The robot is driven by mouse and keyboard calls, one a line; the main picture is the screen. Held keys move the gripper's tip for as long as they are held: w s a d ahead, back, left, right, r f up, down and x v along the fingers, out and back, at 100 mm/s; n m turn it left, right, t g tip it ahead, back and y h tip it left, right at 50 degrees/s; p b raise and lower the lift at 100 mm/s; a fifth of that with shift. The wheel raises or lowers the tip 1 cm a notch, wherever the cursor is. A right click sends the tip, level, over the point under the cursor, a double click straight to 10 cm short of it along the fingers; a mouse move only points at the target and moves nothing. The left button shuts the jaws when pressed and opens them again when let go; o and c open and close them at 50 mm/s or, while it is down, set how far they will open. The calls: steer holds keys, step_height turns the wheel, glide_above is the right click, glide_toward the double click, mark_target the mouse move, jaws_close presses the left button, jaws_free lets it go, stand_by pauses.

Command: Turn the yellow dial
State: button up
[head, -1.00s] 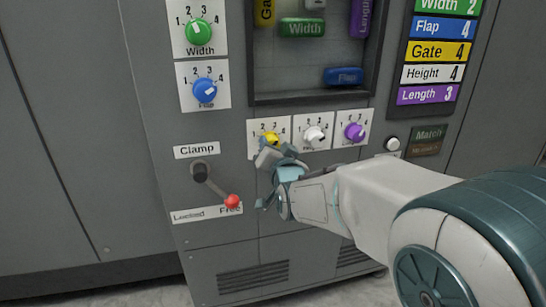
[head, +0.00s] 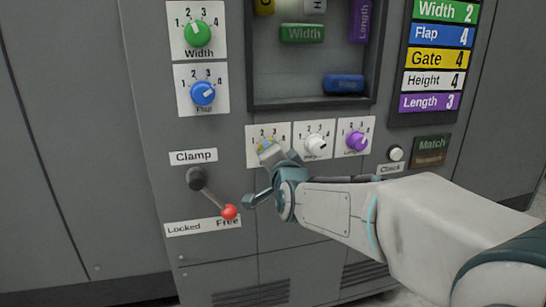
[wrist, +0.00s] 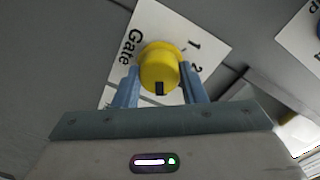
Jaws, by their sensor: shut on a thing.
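The yellow dial (wrist: 158,65) sits on a white plate marked Gate (wrist: 146,30) in the wrist view. The numbers 1 and 2 show to its right, and a dark mark shows on its lower side. My gripper (wrist: 159,88) has one finger on each side of the dial and is shut on it. In the head view my gripper (head: 270,153) covers most of the dial, and its pointer cannot be read there.
White (head: 315,141) and purple (head: 357,141) dials sit to the right, green (head: 198,35) and blue (head: 203,93) dials upper left. The clamp lever's red knob (head: 229,212) is by "Free", left of my wrist. The display (head: 437,58) reads Gate 4.

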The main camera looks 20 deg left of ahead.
steer(key=o, duration=1)
steer(key=p+v, duration=0.2)
steer(key=v, duration=1.1)
steer(key=shift+s+d+p, duration=0.25)
steer(key=shift+s+p, duration=0.05)
steer(key=shift+p, duration=0.1)
